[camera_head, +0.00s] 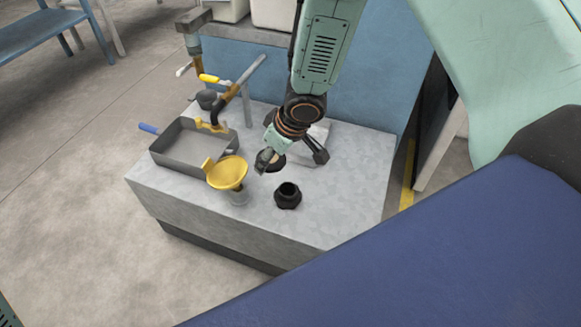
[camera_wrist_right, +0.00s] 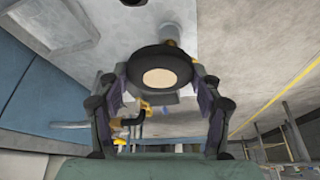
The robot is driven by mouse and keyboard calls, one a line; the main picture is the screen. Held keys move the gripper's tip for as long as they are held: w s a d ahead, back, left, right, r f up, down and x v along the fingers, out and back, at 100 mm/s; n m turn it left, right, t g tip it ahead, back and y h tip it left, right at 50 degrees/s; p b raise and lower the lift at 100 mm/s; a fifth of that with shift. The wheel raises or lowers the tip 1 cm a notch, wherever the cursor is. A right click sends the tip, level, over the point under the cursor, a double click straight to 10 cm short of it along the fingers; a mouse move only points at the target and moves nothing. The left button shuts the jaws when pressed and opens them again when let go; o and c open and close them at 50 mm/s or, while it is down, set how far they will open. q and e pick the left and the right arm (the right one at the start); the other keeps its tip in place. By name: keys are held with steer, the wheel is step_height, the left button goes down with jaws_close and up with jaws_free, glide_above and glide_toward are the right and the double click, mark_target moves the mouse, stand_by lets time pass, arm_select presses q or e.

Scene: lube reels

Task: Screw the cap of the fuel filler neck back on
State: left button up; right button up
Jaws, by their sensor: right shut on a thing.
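The black filler neck (camera_head: 287,195) stands upright on the grey block top, its round mouth open. My right gripper (camera_head: 272,150) comes down from the top of the head view, behind the neck and slightly left of it. It is shut on a dark round cap (camera_wrist_right: 160,78), whose pale centre faces the wrist camera. In the head view the cap (camera_head: 270,161) is partly hidden by the gripper and is apart from the neck. The two fingers flank the cap in the right wrist view. My left gripper is not in view.
A yellow funnel (camera_head: 228,173) stands just left of the neck. A grey tray (camera_head: 175,167) lies further left. A pipe with a yellow-handled valve (camera_head: 212,79) rises behind the tray. The block's front right top is clear.

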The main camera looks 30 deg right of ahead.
steer(key=w+d+f, duration=0.2)
steer(key=d+f, duration=0.3)
steer(key=f, duration=0.4)
steer(key=shift+f+m, duration=0.2)
steer(key=shift+m, duration=0.2)
steer(key=shift+s+p, duration=0.1)
steer(key=shift+p, duration=0.2)
steer(key=shift+f+b, duration=1.75)
steer(key=shift+f, duration=1.15)
steer(key=shift+p, duration=0.3)
steer(key=shift+f+b, duration=0.4)
steer(key=shift+f, duration=0.2)
